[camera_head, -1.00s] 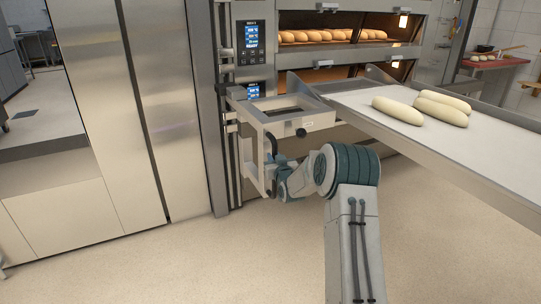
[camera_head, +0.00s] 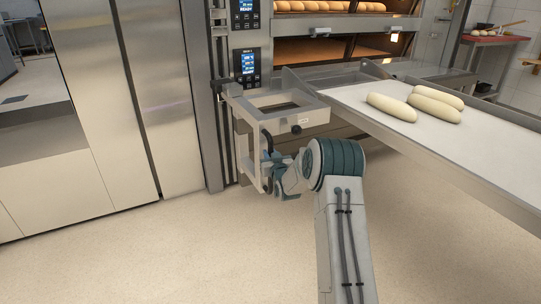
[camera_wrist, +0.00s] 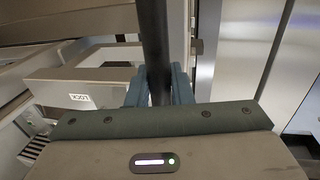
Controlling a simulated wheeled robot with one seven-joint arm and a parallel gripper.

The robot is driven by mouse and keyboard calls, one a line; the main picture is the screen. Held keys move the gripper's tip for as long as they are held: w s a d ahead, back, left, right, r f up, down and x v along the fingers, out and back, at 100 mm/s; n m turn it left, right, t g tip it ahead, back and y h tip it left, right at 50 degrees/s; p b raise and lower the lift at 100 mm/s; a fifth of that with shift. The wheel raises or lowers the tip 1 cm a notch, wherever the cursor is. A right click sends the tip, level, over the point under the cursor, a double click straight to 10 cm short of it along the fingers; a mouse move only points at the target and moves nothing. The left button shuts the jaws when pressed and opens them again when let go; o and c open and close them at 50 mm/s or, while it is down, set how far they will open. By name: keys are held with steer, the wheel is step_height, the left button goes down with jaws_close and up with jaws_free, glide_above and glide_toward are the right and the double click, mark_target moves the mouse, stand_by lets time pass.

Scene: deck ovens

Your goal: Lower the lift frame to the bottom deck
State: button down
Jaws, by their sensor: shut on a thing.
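The grey metal lift frame (camera_head: 315,117) stands against the upright rail (camera_head: 222,150) at the left of the oven. It is joined to a loading board (camera_head: 345,100) that carries three pale dough loaves (camera_head: 435,103). The frame sits lower than the lit deck opening (camera_head: 340,48). My gripper (camera_head: 268,165) is at the frame's front, on its dark upright handle (camera_head: 267,142). In the wrist view, the blue fingers (camera_wrist: 158,85) are shut around the dark handle bar (camera_wrist: 154,35), and the frame's label reads LOCK (camera_wrist: 80,101). The bottom deck's opening is hidden behind the board and frame.
Baked loaves (camera_head: 320,6) lie in the upper deck. Two control panels (camera_head: 247,62) are beside the rail. A tall steel cabinet (camera_head: 120,100) stands at left. The floor (camera_head: 180,260) in front is clear. A side table (camera_head: 495,38) is at the back right.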

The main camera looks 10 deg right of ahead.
stand_by(0.3)
steer(key=c, duration=1.3)
jaws_free()
steer(key=shift+f, duration=0.1)
steer(key=shift+c, duration=0.2)
steer(key=s+p, duration=0.3)
steer(key=s, duration=1)
steer(key=shift+s+p, duration=0.3)
steer(key=shift+s, duration=0.05)
steer(key=shift+d, duration=0.1)
